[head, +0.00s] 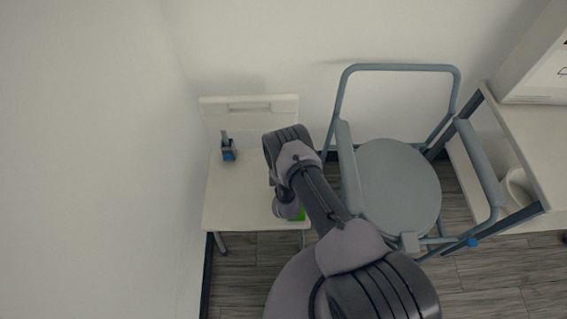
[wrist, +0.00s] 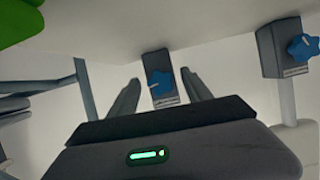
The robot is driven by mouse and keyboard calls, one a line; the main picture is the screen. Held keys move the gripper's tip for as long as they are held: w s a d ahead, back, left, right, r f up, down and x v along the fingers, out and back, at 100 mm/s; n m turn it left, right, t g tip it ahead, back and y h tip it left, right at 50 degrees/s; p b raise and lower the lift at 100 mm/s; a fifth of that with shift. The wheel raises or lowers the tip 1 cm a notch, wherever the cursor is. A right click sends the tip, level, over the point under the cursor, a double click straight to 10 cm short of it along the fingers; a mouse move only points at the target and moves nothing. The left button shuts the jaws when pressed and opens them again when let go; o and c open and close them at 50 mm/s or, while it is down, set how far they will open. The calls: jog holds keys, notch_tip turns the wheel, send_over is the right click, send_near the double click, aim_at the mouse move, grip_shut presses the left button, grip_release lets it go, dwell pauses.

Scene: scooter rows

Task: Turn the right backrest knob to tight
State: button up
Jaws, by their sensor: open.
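In the wrist view a blue star-shaped knob (wrist: 161,83) with a small white mark sits on a dark block with a pale label strip. My gripper (wrist: 163,98) is open, its two fingers standing apart on either side of this block; I cannot tell whether they touch it. A second blue knob (wrist: 303,47) sits on another dark block at the right. In the head view a dark block with blue (head: 228,155) stands at the left of the white chair (head: 225,200). My arm hides part of the chair, and my fingers do not show there. The frames do not clearly match knobs to sides.
A grey-blue armchair frame (head: 398,185) stands right of the white chair, with a blue part (head: 472,242) low at its front. A white-topped table (head: 530,140) is at the far right. Something green (head: 297,214) shows beside my arm. Walls close off the back and left.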

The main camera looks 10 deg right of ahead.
jog(key=shift+c, duration=0.4)
grip_shut()
jog(key=shift+r, duration=0.1)
jog(key=m+y+p, duration=0.1)
jog(key=m+p, duration=0.1)
jog(key=shift+d+m+t+y, duration=0.15)
jog(key=shift+m+t+y, duration=0.15)
jog(key=shift+m, duration=0.1)
jog(key=shift+m+t+y+p, duration=0.4)
jog(key=shift+m+y+p, duration=0.3)
jog(key=shift+m, duration=0.5)
jog(key=shift+o, duration=0.4)
grip_release()
